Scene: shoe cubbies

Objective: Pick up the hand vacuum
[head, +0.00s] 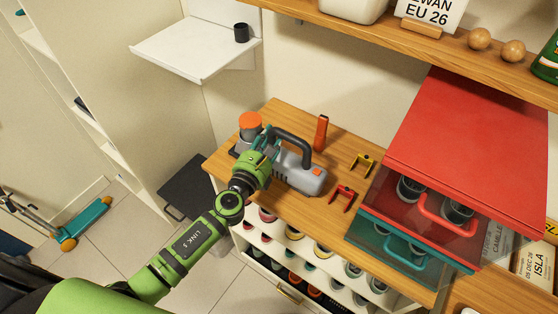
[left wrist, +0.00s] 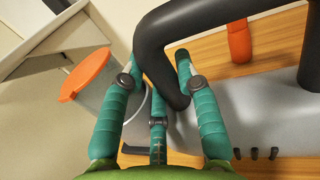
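The hand vacuum (head: 304,178) lies on the wooden top of the shoe cubby. It has a grey body, a black loop handle (head: 293,137) and an orange cap (head: 250,121) at its left end. My left gripper (head: 267,145) is at the handle's left end. In the left wrist view, its teal fingers (left wrist: 159,60) stand on both sides of the black handle (left wrist: 156,65), very close to it. I cannot tell whether they press on it. The orange cap (left wrist: 86,76) shows left of the fingers. My right gripper is not in view.
An orange upright piece (head: 320,133), a yellow clip (head: 363,164) and a red clip (head: 343,194) are near the vacuum. Red (head: 465,145) and teal (head: 375,240) shoe boxes stand to the right. A wooden shelf (head: 380,30) hangs above; a white wall shelf (head: 185,52) is back left.

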